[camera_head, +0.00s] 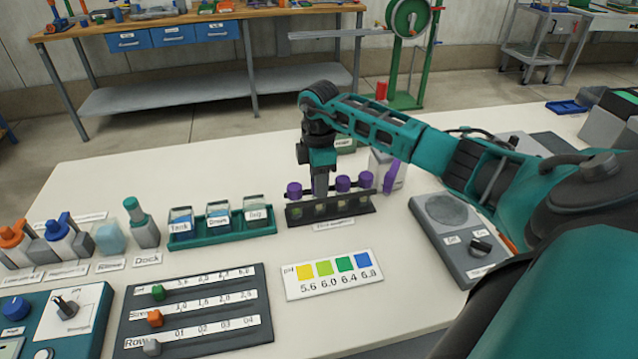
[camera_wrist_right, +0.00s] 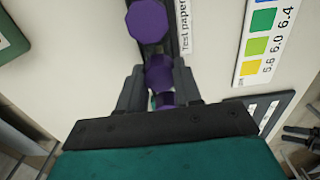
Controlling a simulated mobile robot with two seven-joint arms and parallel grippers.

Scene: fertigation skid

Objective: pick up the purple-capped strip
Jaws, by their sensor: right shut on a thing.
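A dark rack (camera_head: 350,208) stands on the white table with several purple-capped strips in it. Purple caps show at its left end (camera_head: 294,189) and right of my gripper (camera_head: 343,183). My right gripper (camera_head: 320,190) points straight down over the rack. In the right wrist view its fingers (camera_wrist_right: 160,78) are closed on the sides of one purple cap (camera_wrist_right: 159,70). Another purple cap (camera_wrist_right: 148,20) stands clear beyond it. The lower part of the held strip is hidden, and I cannot tell whether it is clear of the rack. My left gripper is out of view.
A colour chart (camera_head: 333,274) lies in front of the rack. A teal tray of labelled containers (camera_head: 222,238) is on the left. A grey device with a round plate (camera_head: 447,211) is on the right. A white box with a purple part (camera_head: 390,175) stands close behind the rack.

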